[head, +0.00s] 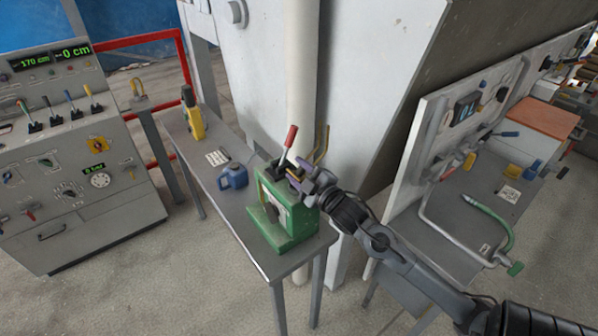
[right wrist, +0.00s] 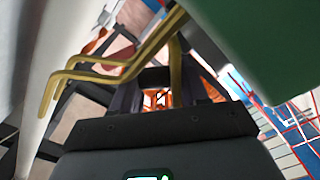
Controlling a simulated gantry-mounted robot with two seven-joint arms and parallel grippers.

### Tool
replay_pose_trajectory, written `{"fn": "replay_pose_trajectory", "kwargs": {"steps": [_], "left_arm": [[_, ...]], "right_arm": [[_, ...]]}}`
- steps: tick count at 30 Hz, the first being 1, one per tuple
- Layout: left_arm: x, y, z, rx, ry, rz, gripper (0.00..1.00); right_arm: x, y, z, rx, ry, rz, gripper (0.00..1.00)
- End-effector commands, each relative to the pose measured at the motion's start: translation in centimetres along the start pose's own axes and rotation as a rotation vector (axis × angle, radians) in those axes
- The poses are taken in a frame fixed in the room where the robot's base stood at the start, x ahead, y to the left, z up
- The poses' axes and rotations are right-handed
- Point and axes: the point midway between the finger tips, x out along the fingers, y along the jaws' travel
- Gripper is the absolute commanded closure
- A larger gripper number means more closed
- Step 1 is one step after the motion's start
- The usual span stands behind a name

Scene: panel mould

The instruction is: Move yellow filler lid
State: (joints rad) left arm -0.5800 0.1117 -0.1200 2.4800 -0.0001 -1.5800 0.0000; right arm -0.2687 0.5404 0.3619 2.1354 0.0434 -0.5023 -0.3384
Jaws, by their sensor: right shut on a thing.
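A green machine (head: 290,228) with a red-tipped lever (head: 290,137) stands on the near end of the narrow grey table. The yellow filler lid (head: 321,147) shows as thin bent yellow bars at the top of the machine, beside the lever. My right gripper (head: 302,183) is at the machine's top, shut on the lid's yellow bar. In the right wrist view the bent yellow bars (right wrist: 92,76) cross in front of the gripper (right wrist: 165,92), and one runs down between its fingers. The contact itself is partly hidden. My left gripper is not in view.
A blue can (head: 234,177) and a yellow device (head: 192,115) stand farther back on the narrow table (head: 213,188). A control console (head: 75,150) is at left. A grey workbench (head: 465,215) with a green-ended hose is at right. A large pale panel rises behind.

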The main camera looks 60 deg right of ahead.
Motion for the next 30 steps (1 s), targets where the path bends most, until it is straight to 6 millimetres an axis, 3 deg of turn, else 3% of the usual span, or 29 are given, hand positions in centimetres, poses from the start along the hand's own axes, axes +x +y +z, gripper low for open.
{"fn": "replay_pose_trajectory", "kwargs": {"steps": [8, 9, 12, 23, 30], "left_arm": [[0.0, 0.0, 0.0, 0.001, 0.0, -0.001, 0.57], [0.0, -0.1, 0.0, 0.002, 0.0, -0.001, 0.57], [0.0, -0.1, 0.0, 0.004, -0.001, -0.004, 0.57], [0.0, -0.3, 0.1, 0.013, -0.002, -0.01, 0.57], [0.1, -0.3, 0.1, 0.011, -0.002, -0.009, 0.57]], "right_arm": [[0.0, 0.0, 0.0, 0.0, -0.001, 0.0, 0.86], [0.0, 0.0, 0.0, 0.0, -0.001, 0.0, 0.55], [0.0, 0.0, 0.0, 0.0, -0.001, 0.0, 0.43], [-0.3, 0.0, 0.0, 0.0, 0.0, 0.0, 0.43], [-3.1, -0.1, 0.1, 0.0, -0.002, -0.001, 0.43]]}}
